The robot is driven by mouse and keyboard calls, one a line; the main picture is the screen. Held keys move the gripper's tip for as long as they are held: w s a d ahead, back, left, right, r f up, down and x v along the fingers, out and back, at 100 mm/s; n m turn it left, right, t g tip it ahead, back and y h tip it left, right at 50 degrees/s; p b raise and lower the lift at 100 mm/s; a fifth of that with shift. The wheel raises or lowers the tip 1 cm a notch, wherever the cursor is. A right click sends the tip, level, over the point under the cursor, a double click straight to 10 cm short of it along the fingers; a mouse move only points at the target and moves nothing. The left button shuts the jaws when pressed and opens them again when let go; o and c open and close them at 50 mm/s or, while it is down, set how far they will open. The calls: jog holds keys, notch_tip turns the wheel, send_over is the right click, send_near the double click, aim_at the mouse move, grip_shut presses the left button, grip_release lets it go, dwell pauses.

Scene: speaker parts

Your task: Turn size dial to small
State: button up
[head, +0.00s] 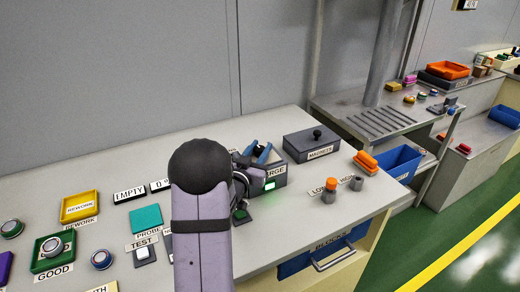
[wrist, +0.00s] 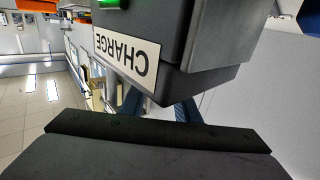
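I cannot make out a size dial or a "small" mark in either view. My arm covers the middle of the bench in the head view, so part of the bench there is hidden. My gripper (head: 258,151) has two blue fingers that stand apart, behind and above a dark box whose label reads as charge (head: 275,177). In the wrist view the charge box (wrist: 205,40) is close and upside down, with a green light, and it covers most of the fingers. I see nothing held between them, though their tips are partly hidden.
A dark box with a black knob (head: 318,134) stands right of the gripper. An orange-topped post (head: 331,186) is near LOW and HIGH labels. A blue bin (head: 402,160) is beyond the bench's right end. Yellow rework tray (head: 94,198) and a green GOOD tray (head: 37,254) lie left.

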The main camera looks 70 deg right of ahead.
jog(key=shift+n+t+b, duration=0.3)
jog(key=shift+t+b, duration=0.1)
jog(key=n+t+b, duration=0.2)
jog(key=t, duration=0.1)
jog(key=shift+s+f, duration=0.15)
jog(key=n+t+y+b, duration=0.1)
jog(key=n+t, duration=0.1)
jog(key=t, duration=0.2)
jog(key=shift+n, duration=0.4)
jog(key=n+t+y, duration=0.2)
jog(key=t, duration=0.1)
jog(key=n+t, duration=0.1)
jog(key=shift+r+y+p, duration=0.25)
jog(key=shift+y+p, duration=0.15)
jog(key=shift+w+n+t+y+p, duration=0.2)
jog(key=shift+n+t+y+p, duration=0.9)
jog(key=shift+n+t+y, duration=0.9)
jog(key=o, duration=1.1)
jog(key=shift+c, duration=0.2)
